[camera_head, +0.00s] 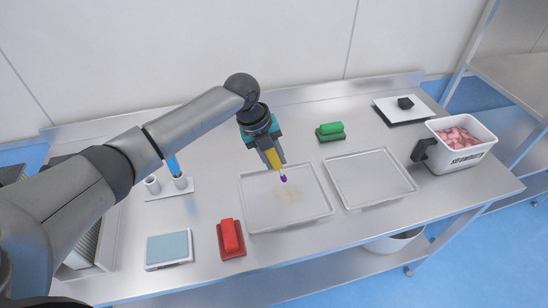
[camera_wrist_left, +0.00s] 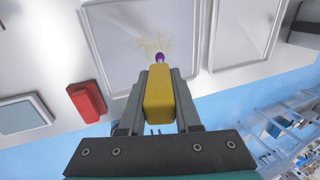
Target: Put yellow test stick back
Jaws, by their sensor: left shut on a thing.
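My left gripper (camera_head: 270,154) is shut on the yellow test stick (camera_head: 273,158), which has a purple tip (camera_head: 284,179) pointing down. The stick is held above the left metal tray (camera_head: 258,217), which has a pale yellowish smear on its bottom. In the left wrist view the yellow stick (camera_wrist_left: 158,95) sits between the two fingers, its purple tip over the tray (camera_wrist_left: 115,80). A small white holder (camera_head: 169,191) with two cups stands at the left of the table. A blue stick (camera_head: 173,166) stands in its right cup; the left cup looks empty. My right gripper is not in view.
A red block (camera_head: 230,236) on a base and a blue-topped pad (camera_head: 168,249) lie at the front left. A green block (camera_head: 330,129) is behind the trays. A second tray (camera_head: 369,178) is right of the first. A white container of pink pieces (camera_head: 462,141) stands at the right.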

